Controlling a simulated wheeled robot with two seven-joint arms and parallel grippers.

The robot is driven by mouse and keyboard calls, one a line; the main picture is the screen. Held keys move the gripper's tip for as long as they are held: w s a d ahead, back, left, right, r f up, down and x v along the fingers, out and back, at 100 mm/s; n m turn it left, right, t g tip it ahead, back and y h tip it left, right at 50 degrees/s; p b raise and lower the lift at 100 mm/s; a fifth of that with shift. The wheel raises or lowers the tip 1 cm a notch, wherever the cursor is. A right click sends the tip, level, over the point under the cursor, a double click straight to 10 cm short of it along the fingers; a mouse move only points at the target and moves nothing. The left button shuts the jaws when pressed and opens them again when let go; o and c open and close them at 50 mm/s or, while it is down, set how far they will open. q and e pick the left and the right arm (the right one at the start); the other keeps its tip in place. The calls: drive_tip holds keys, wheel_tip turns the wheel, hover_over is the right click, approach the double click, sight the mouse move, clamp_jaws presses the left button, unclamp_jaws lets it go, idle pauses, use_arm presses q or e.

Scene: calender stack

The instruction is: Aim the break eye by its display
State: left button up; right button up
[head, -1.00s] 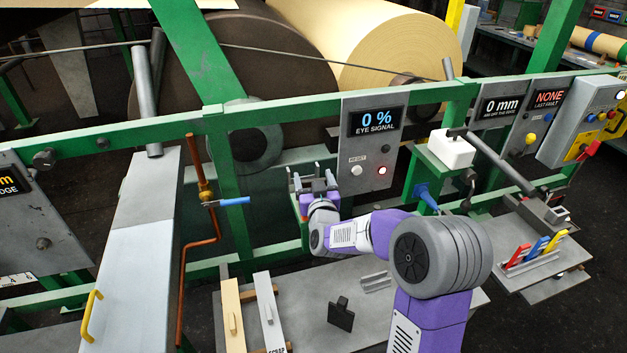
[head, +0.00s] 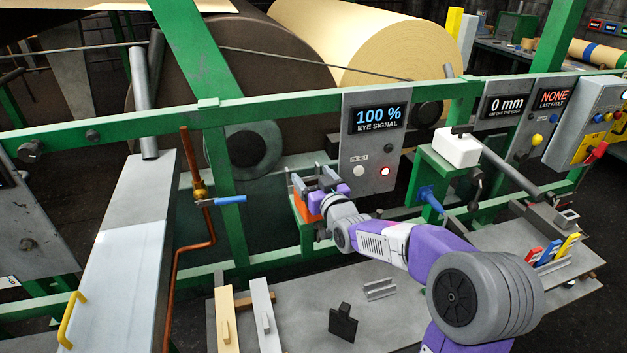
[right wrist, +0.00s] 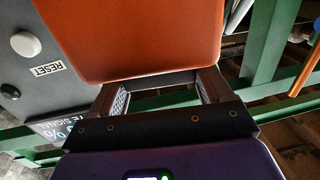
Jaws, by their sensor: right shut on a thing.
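The eye signal display (head: 378,118) reads 100 % in blue on a grey panel in the head view. My right gripper (head: 316,182) is at the green frame, below and left of that display. It is shut on an orange housing (head: 304,208), which I take to be the break eye. In the right wrist view the orange housing (right wrist: 140,35) fills the top, between the fingers of my right gripper (right wrist: 155,88). The gripper and arm hide part of the housing in the head view. My left gripper is not in view.
A copper pipe with a blue-handled valve (head: 229,199) stands at the left. A white box (head: 456,148) is at the right. The lower grey table (head: 300,300) has bare room.

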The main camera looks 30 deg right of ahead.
drive_tip(key=o, duration=1)
drive_tip(key=shift+c, duration=0.2)
drive_tip(key=s, duration=0.7)
drive_tip(key=shift+s+a, duration=0.3)
drive_tip(key=shift+a, duration=0.15)
